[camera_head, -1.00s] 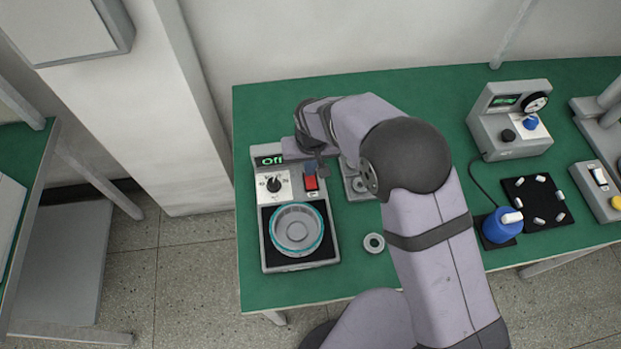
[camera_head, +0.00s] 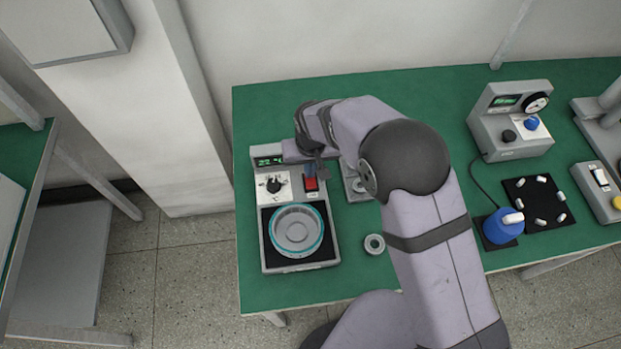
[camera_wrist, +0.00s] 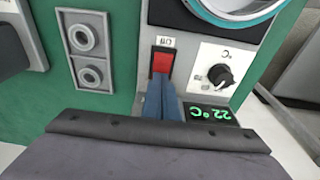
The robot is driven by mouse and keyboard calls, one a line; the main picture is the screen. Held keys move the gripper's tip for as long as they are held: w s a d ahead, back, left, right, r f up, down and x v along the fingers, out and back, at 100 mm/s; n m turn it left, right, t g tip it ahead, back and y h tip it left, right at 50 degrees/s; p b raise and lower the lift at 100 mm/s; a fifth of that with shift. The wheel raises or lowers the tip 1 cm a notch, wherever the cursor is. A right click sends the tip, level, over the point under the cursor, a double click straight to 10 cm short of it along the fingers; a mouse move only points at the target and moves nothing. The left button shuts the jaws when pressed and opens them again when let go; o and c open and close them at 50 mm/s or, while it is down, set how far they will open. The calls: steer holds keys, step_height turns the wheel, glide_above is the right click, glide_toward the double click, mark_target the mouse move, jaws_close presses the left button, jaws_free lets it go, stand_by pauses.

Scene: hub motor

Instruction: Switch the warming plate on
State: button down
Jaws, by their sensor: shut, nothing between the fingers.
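The warming plate (camera_head: 330,248) is a grey box at the left of the green table, with a round dish (camera_head: 297,231) on its black top. Its red rocker switch (camera_head: 311,184) also shows in the wrist view (camera_wrist: 163,62), beside an upside-down label. The green display (camera_wrist: 208,114) reads 22 °C, upside down in the wrist view. A black knob (camera_wrist: 220,75) sits beside the switch. My gripper (camera_wrist: 160,82) is shut and empty, its blue fingertips at the switch's display-side edge. I cannot tell whether they touch it. In the head view my gripper (camera_head: 309,172) partly hides the display.
A grey block with two round recesses (camera_wrist: 87,50) lies beside the plate. A loose ring (camera_head: 374,244) is on the table. A gauge box (camera_head: 510,138), blue bottle (camera_head: 502,227) and black pad (camera_head: 539,207) stand to the right.

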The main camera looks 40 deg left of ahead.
step_height(320, 180, up, 7)
steer(key=p, duration=0.4)
stand_by(0.4)
steer(key=shift+f, duration=0.15)
